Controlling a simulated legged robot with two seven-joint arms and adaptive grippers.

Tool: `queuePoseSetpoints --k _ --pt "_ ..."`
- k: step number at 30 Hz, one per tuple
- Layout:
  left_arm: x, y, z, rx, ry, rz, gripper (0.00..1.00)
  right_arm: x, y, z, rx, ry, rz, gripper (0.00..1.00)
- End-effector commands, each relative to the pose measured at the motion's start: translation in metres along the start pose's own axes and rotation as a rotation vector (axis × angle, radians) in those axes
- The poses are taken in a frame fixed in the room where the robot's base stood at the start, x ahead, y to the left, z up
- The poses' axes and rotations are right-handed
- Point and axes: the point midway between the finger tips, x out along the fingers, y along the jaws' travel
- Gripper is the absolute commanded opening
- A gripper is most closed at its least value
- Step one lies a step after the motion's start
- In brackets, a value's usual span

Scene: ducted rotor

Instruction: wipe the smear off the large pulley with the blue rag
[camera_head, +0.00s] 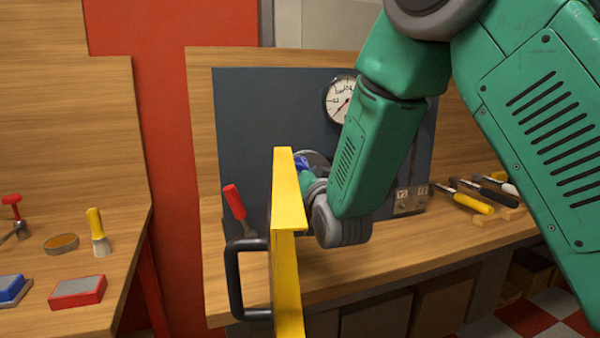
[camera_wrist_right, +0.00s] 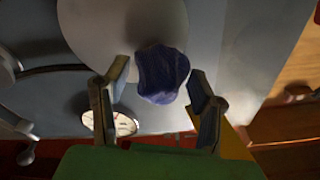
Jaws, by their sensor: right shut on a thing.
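The blue rag (camera_wrist_right: 160,72) is bunched between the fingers of my right gripper (camera_wrist_right: 158,82), which is shut on it. In the wrist view the rag lies over the lower part of a large pale grey disc (camera_wrist_right: 95,25), seemingly the large pulley. I cannot tell whether they touch. No smear can be made out on the visible part of the disc. In the head view a bit of the rag (camera_head: 301,162) shows beside my right gripper (camera_head: 307,176), mostly hidden behind a yellow panel and my wrist. My left gripper is not in view.
The yellow panel (camera_head: 286,190) with a black handle (camera_head: 236,280) stands edge-on just left of my right wrist. A gauge (camera_head: 340,100) is on the dark backboard (camera_head: 260,110). Screwdrivers (camera_head: 470,201) lie on the bench at right. A red-handled tool (camera_head: 235,201) stands left of the panel.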

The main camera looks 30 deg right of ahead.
Motion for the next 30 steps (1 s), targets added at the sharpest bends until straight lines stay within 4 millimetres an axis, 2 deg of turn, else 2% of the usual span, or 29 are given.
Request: queuePoseSetpoints --k 20,30 --pt "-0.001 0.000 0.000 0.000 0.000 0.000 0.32 0.012 0.001 0.001 0.000 0.000 0.000 0.28" --pt "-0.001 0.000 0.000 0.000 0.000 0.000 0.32 0.012 0.025 -0.009 -0.001 0.001 0.001 0.28"
